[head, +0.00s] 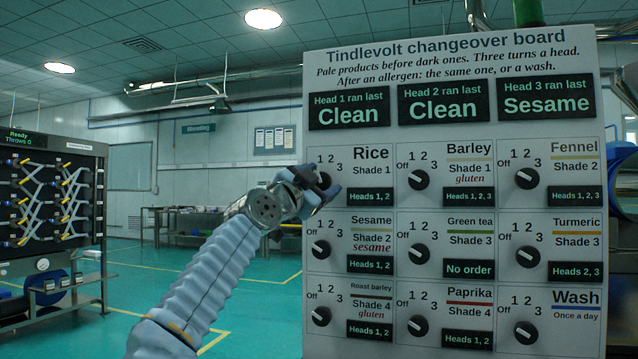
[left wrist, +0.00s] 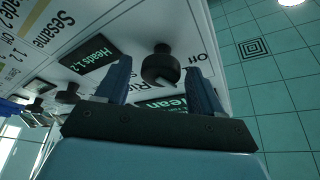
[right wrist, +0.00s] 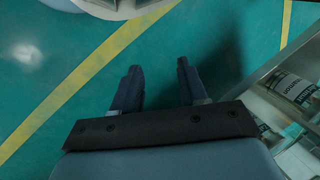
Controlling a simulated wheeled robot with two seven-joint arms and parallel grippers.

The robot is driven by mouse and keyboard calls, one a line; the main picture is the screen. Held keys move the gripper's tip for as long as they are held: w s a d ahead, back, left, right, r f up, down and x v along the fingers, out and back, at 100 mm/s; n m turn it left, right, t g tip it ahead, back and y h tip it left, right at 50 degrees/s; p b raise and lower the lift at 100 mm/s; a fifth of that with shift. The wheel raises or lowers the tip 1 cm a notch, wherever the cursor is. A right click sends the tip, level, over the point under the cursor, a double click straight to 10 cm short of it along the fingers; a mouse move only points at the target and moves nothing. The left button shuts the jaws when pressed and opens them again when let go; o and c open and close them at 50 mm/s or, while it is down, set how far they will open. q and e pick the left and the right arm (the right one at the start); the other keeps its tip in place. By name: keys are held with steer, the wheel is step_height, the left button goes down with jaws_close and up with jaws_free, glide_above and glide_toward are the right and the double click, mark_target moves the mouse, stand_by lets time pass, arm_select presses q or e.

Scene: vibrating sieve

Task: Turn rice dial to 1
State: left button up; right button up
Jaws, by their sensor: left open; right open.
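The changeover board (head: 455,137) stands at the right in the head view, with Rice at its top left. My left gripper (head: 322,188) is in front of the Rice dial and hides most of it there. In the left wrist view the dark round Rice dial (left wrist: 160,66) lies between the two open fingers, near their tips, with space showing beside it. A pale mark shows on the dial, but I cannot tell which number it points to. My right gripper (right wrist: 158,66) is open and empty above the floor, away from the board.
Other dials sit close by, such as Barley (head: 418,180) to the right and Sesame (head: 320,250) below, both pointing towards Off. A rack with yellow-handled parts (head: 60,195) stands at the far left. The green floor (head: 255,320) between is clear.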

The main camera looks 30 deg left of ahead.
arm_select(q)
steer(key=b+v, duration=0.4)
steer(key=v, duration=0.1)
steer(key=shift+f, duration=0.4)
steer(key=b, duration=0.5)
glide_toward(320, 185)
steer(key=v, duration=0.4)
steer(key=shift+s+d+r, duration=0.1)
steer(key=shift+s+r, duration=0.15)
steer(key=shift+r, duration=0.1)
